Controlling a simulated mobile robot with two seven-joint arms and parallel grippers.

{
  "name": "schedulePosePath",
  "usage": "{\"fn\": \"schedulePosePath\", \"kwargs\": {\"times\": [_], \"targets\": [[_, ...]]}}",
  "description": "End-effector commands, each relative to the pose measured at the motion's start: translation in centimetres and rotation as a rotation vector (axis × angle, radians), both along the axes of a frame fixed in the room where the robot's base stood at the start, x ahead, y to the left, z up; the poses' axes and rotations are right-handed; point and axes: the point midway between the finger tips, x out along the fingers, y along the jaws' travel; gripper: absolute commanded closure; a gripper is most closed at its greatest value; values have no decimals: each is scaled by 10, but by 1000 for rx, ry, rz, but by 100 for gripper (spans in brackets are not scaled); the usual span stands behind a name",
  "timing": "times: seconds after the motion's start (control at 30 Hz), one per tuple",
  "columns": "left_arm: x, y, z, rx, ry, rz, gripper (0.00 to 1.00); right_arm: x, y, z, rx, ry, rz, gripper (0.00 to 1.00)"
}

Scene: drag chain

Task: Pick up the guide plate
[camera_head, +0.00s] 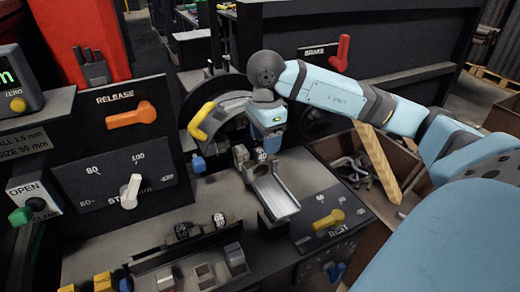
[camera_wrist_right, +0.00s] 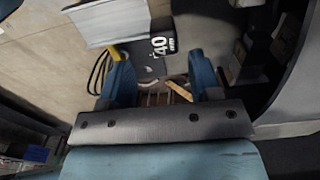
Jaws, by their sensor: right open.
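A pale metal channel-shaped plate (camera_head: 272,190), which looks like the guide plate, lies on the grey machine bed in the middle of the head view. What looks like the same plate (camera_wrist_right: 108,22) is cut off at the top of the wrist view. A black block marked 40 (camera_wrist_right: 162,45) sits beside its end. My right gripper (camera_head: 268,145) points down at the far end of the plate. In the wrist view, its blue fingers (camera_wrist_right: 162,74) are apart, with the 40 block just beyond them. I cannot tell whether they touch anything. My left gripper is not in view.
A panel with an orange lever (camera_head: 132,115) stands left. A yellow handle (camera_head: 202,122) is close left of my right gripper. A bin with a wooden board (camera_head: 378,160) stands right.

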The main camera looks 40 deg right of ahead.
Motion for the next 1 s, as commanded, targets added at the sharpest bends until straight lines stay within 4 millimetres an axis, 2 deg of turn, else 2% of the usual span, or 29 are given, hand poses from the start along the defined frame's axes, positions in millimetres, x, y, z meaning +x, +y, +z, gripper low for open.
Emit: {"fn": "schedulePosePath", "kwargs": {"times": [0.23,0.5,0.77,1.0], "targets": [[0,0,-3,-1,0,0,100,2,3,-16,3,2,1,43],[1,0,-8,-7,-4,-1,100,8,8,-54,3,1,0,43],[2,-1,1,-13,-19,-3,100,8,8,-57,1,0,1,43],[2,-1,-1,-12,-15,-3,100,8,8,-57,1,0,1,95]]}}
